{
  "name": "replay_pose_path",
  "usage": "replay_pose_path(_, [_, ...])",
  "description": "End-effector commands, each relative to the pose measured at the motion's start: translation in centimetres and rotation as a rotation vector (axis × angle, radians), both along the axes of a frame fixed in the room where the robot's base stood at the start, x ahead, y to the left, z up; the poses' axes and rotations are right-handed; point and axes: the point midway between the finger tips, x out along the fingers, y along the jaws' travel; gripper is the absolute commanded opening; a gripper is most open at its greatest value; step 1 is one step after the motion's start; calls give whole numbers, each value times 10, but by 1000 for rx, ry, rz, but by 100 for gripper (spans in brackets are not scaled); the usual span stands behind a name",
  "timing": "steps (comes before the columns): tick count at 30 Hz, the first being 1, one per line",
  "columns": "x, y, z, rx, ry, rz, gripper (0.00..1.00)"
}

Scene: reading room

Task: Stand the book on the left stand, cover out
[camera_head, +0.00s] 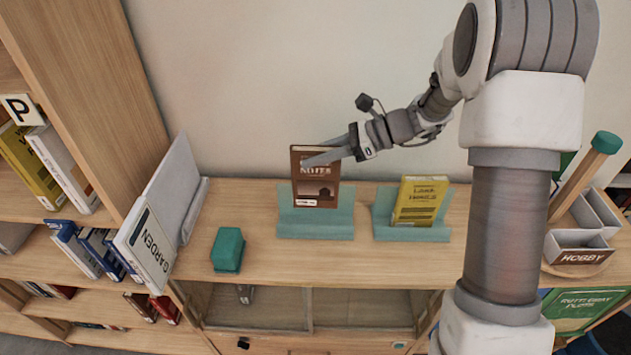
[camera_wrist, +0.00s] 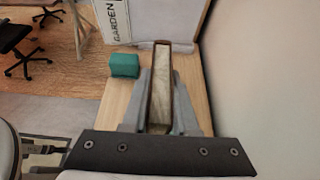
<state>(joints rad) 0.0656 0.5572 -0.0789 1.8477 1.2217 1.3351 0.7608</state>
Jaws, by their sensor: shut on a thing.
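A brown book (camera_head: 316,180) titled "NOTES" is upright at the left teal stand (camera_head: 315,226), its cover facing the head camera. In the wrist view the brown book (camera_wrist: 160,88) is seen edge-on between the two grey fingers (camera_wrist: 160,100). The right teal stand (camera_head: 408,233) holds a yellow book (camera_head: 419,200), leaning back with its cover out.
A teal block (camera_head: 228,250) lies on the counter left of the left stand. A "HOBBY" tray (camera_head: 580,256) is at the right, beyond my arm. The counter between block and left stand is clear.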

Motion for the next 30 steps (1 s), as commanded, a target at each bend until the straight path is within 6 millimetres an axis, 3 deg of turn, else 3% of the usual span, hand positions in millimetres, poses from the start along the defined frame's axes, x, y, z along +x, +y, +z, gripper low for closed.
replay_pose_path(15, [0,1,-64,2,1,0,0])
replay_pose_path(29, [0,0,-74,1,-2,0,0])
replay_pose_path(30, [0,0,-73,0,-2,1,34])
